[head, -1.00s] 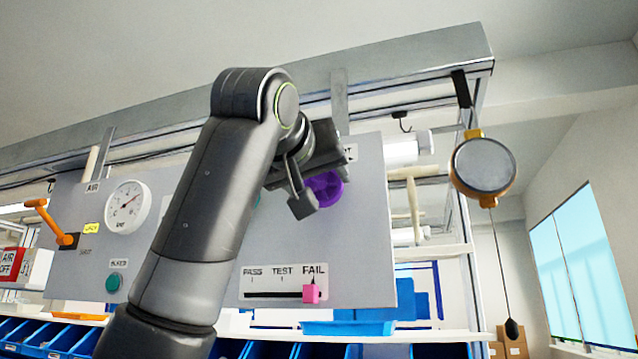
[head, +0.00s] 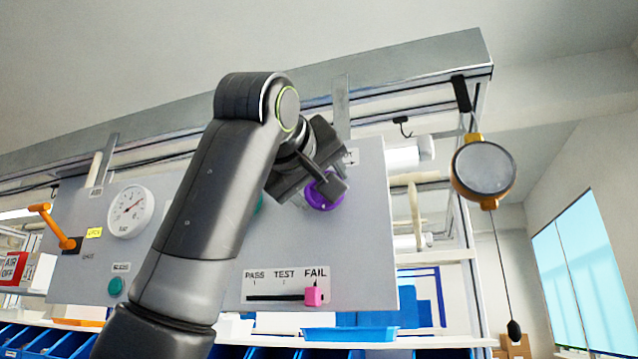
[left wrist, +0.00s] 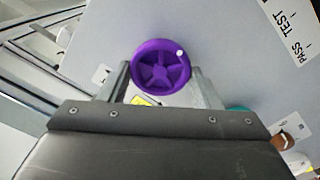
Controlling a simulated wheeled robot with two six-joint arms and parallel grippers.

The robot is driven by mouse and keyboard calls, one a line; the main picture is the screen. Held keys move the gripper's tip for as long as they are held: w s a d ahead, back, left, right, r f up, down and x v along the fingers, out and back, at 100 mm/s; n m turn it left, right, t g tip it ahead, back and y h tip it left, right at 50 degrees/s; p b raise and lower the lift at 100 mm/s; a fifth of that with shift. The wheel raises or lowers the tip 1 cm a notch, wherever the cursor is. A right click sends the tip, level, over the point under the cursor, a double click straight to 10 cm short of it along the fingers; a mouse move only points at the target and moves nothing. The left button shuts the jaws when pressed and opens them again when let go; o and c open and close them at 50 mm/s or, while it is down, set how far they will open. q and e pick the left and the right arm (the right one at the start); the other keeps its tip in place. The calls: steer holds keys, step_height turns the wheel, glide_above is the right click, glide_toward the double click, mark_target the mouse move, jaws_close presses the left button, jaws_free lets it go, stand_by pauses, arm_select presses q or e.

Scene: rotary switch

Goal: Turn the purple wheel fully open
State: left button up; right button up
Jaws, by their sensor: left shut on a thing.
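The purple wheel (head: 326,194) is mounted on the grey panel (head: 362,235), right of my arm in the head view, and my gripper covers part of it. In the left wrist view the wheel (left wrist: 161,67) shows whole, with spokes and a small white dot at its upper right rim. My left gripper (head: 330,187) is at the wheel. In the left wrist view the fingers of my left gripper (left wrist: 160,78) stand on either side of the wheel, shut on it. My right gripper is not in view.
The panel also bears a dial gauge (head: 130,211), an orange lever (head: 52,226), a green button (head: 115,286) and a pink slider (head: 313,296) at FAIL. A round hanging device (head: 484,169) is at the right. Blue bins (head: 20,340) line the bottom.

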arm_select(q)
steer(key=shift+d+f, duration=0.1)
steer(key=shift+f, duration=0.1)
steer(key=o, duration=1)
steer(key=shift+r, duration=0.15)
steer(key=shift+s, duration=0.15)
steer(key=shift+s+a+b, duration=0.25)
steer(key=shift+s+b, duration=0.05)
steer(key=shift+s, duration=0.05)
steer(key=b+v, duration=0.6)
steer(key=v, duration=1)
steer(key=shift+s, duration=0.2)
